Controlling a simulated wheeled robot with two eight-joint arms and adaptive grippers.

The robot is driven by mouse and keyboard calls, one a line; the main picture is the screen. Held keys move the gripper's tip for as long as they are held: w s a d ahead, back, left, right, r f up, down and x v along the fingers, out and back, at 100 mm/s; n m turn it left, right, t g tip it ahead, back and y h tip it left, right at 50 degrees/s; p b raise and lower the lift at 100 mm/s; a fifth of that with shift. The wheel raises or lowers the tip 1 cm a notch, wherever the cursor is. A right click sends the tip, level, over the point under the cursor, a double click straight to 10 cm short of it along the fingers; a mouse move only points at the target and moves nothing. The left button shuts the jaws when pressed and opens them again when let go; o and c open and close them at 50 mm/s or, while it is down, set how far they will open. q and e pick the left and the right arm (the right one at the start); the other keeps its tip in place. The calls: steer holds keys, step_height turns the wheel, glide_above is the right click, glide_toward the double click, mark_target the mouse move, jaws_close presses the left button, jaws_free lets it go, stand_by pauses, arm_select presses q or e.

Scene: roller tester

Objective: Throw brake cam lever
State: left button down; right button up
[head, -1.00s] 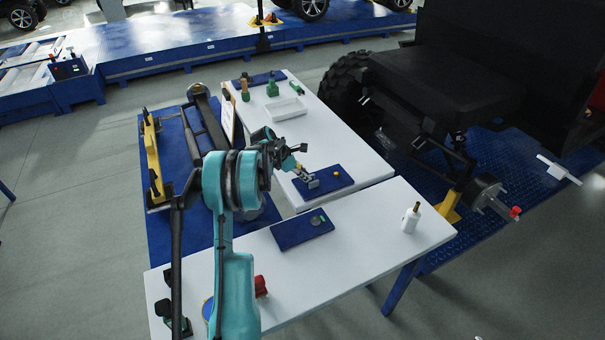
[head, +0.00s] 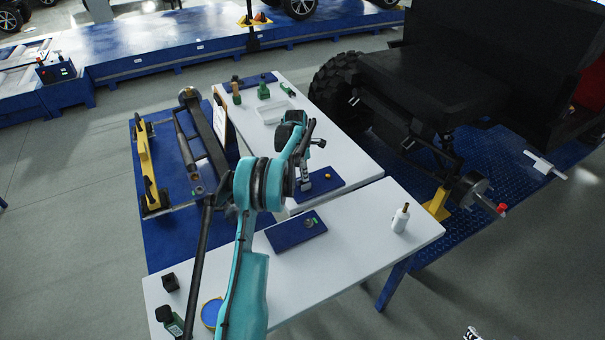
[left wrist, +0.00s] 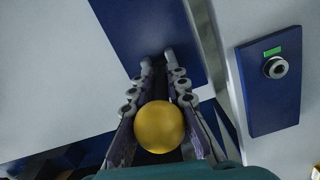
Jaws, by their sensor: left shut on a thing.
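My left gripper (head: 305,186) reaches down over the blue plate (head: 331,185) on the far white table. In the left wrist view its fingers (left wrist: 158,62) close in around a round yellow knob (left wrist: 160,127), which I take as the end of the brake cam lever. The knob sits between the fingers, and the fingertips lie near the edge of the blue plate (left wrist: 145,22). The lever's shaft is hidden. My right gripper is not in view.
A second blue pad (head: 296,232) with a round button and green label lies on the near white table (head: 345,255). A white bottle (head: 401,217) stands at its right. A white tray (head: 275,111) and green items (head: 263,91) are at the back.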

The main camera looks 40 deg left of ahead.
arm_select(q)
steer(key=shift+w+r, duration=0.1)
steer(key=shift+w, duration=0.05)
steer(key=c, duration=1.5)
jaws_free()
steer(key=shift+c, duration=0.2)
steer(key=r, duration=0.4)
steer(key=s+r, duration=0.1)
steer(key=r, duration=0.7)
steer(key=shift+s+a, duration=0.2)
steer(key=shift+a, duration=0.15)
